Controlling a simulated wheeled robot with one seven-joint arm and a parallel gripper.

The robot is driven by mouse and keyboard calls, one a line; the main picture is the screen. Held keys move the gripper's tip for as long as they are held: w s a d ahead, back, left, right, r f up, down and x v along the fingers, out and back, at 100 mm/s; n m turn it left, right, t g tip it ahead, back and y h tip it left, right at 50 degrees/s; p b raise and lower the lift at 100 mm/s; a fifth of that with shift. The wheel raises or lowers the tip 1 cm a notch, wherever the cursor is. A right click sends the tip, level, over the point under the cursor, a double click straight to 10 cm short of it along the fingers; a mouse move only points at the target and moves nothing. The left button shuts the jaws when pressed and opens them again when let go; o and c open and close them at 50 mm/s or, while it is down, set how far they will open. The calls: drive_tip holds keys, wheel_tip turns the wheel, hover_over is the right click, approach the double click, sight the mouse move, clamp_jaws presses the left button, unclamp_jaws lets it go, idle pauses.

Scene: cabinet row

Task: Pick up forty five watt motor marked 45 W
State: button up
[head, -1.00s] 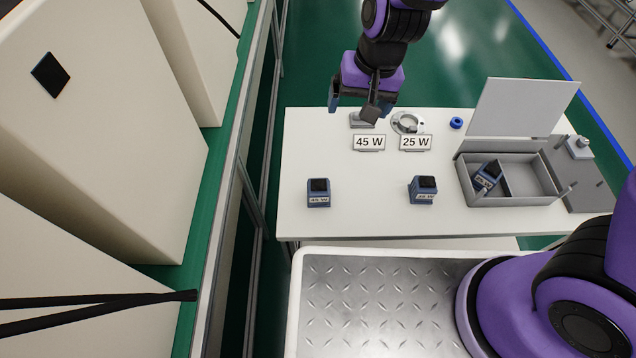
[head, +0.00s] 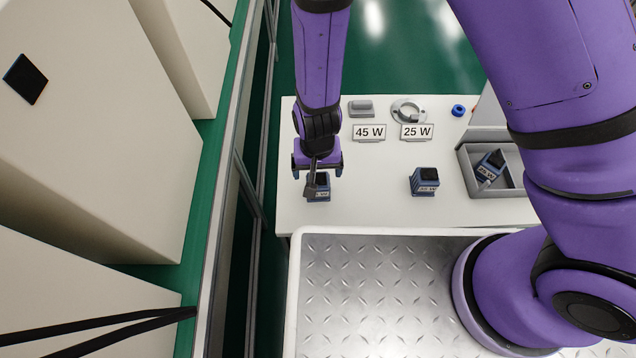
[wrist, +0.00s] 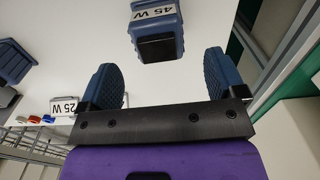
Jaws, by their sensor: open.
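The motor marked 45 W (head: 320,189) is a small blue block with a dark top, standing on the white table at the left in the head view. It also shows in the wrist view (wrist: 157,32), with its 45 W label readable. My gripper (head: 317,171) is open and empty, right at this motor in the head view and partly covering it. In the wrist view the two blue fingers (wrist: 164,77) are spread apart, with the motor beyond their tips and roughly between them.
A second blue motor (head: 424,181) stands to the right. A grey box (head: 480,150) holds another motor (head: 489,166). The signs 45 W (head: 369,133) and 25 W (head: 416,132) stand behind, near a grey fixture (head: 361,108) and a round one (head: 408,110).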

sight(318, 180)
drive_tip(key=shift+s+d+f, duration=0.1)
drive_tip(key=shift+f, duration=3.6)
drive_tip(key=c, duration=1.3)
